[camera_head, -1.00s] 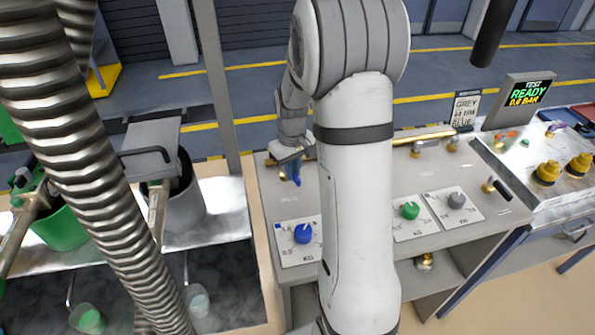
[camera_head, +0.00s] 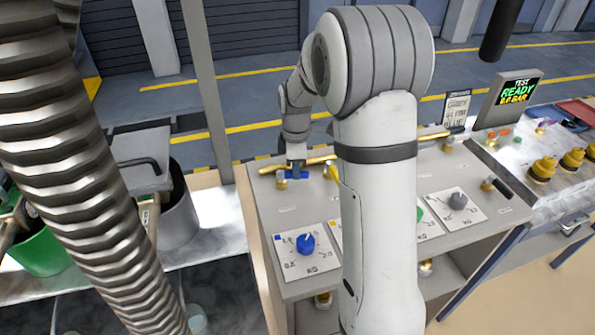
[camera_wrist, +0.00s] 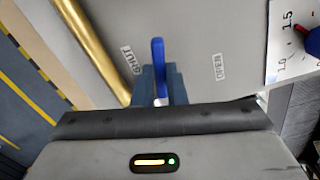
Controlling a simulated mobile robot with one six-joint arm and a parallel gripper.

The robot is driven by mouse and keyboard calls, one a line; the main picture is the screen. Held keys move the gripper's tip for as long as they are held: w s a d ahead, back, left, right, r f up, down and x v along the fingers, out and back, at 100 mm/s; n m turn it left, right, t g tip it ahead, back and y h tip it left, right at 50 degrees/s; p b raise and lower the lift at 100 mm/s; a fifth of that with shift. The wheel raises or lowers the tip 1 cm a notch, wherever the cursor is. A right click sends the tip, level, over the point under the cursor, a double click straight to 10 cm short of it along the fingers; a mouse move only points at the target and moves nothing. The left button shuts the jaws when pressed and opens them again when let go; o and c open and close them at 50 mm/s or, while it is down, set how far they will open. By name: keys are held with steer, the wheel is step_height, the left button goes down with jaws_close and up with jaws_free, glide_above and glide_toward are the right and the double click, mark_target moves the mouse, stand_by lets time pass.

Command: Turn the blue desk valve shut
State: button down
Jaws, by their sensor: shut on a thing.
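The blue desk valve's lever (camera_head: 299,175) shows at the back left of the grey desk, partly hidden by my gripper (camera_head: 296,168). In the wrist view the blue lever (camera_wrist: 158,48) stands between the two dark blue fingers of my gripper (camera_wrist: 161,72), which is shut on it. The lever points up the picture, between a SHUT label (camera_wrist: 127,62) on its left and an OPEN label (camera_wrist: 219,68) on its right. The valve's body is hidden in the wrist view.
A brass pipe (camera_head: 310,160) runs along the desk's back edge. A plate with a blue knob (camera_head: 305,243) lies nearer; a grey knob (camera_head: 457,201) is to the right. A READY screen (camera_head: 517,92) stands at the back right. A ribbed metal hose (camera_head: 85,190) crosses the left side.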

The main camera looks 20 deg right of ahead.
steer(key=shift+w+n, duration=0.3)
steer(key=shift+n, duration=0.45)
steer(key=shift+w+n, duration=0.3)
steer(key=shift+n, duration=0.45)
steer(key=shift+r, duration=0.1)
steer(key=c, duration=1.5)
jaws_free()
steer(key=shift+o, duration=0.2)
step_height(320, 180, up, 8)
steer(key=shift+b, duration=0.45)
steer(key=shift+f, duration=0.2)
